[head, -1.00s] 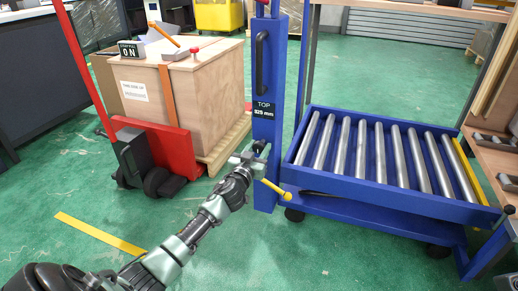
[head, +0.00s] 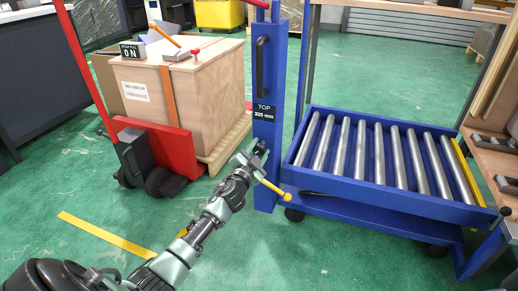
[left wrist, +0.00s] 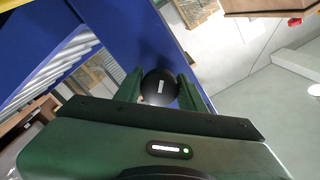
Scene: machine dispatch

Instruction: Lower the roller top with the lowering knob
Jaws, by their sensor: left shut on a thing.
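The blue lift cart has a roller top (head: 380,160) with several steel rollers in a blue frame, low beside its blue column (head: 266,95). A small display (head: 263,111) on the column reads TOP and a figure in mm, perhaps 325. The round black lowering knob (left wrist: 160,88), with a white mark, sits between my left fingers in the left wrist view. My left gripper (head: 255,155) is shut on it at the column's lower front; it largely hides the knob in the head view. A yellow lever (head: 275,189) sticks out just below the gripper. My right gripper is not in view.
A wooden crate (head: 190,105) on a pallet and a red pallet truck (head: 155,145) stand left of the column. A bench with grey parts (head: 490,147) borders the roller top at right.

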